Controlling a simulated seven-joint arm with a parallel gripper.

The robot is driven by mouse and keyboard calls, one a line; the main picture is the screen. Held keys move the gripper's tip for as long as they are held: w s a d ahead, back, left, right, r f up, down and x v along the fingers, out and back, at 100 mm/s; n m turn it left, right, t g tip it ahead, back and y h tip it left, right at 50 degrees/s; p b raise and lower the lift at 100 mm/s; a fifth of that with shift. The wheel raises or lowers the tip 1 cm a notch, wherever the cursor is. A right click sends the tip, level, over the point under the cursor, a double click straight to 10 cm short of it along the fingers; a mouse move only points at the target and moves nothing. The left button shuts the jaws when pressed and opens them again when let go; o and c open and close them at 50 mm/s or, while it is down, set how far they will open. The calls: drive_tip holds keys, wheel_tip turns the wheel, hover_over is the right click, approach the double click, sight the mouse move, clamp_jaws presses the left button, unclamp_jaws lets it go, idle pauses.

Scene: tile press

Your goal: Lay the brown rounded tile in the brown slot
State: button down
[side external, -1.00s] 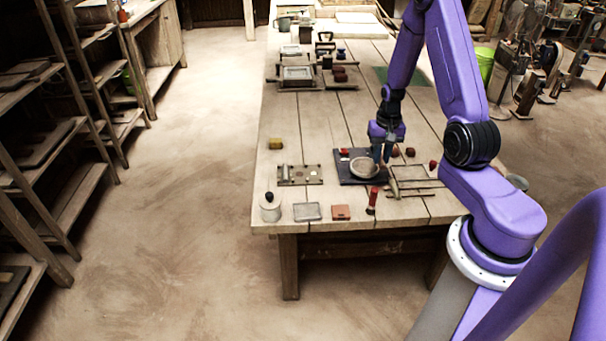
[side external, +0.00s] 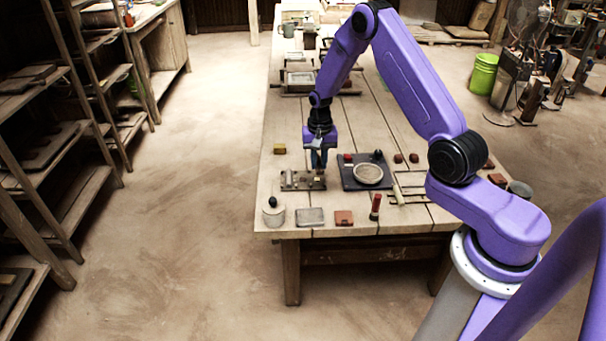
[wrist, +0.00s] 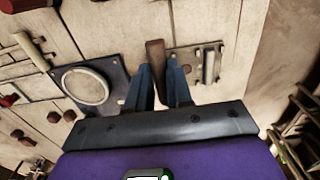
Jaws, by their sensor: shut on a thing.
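My gripper (side external: 318,166) is above the right part of a grey metal plate (side external: 290,183) near the table's left edge. In the wrist view my gripper (wrist: 158,85) has its blue fingers shut on a brown tile (wrist: 155,55), which sticks out beyond the fingertips. The plate (wrist: 217,74) shows beside the tile there, with a pale raised bar on it. The tile looks apart from the plate's bar; whether it touches the plate I cannot tell. The brown slot cannot be made out, and in the side view the fingers largely hide the tile.
A dark board (side external: 350,182) with a round pale disc (side external: 368,174) lies right of the plate. A jar (side external: 273,214), a grey tile (side external: 310,217), an orange block (side external: 344,218) and a red tool (side external: 375,207) line the front edge.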

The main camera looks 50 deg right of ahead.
hover_over(303, 181)
drive_tip(key=s, duration=0.1)
wheel_tip(303, 181, down, 6)
drive_tip(key=shift+a+f, duration=0.1)
drive_tip(key=shift+w+f, duration=0.55)
drive_tip(key=shift+f, duration=1.55)
drive_tip(key=shift+f, duration=0.15)
drive_tip(key=c, duration=1)
unclamp_jaws()
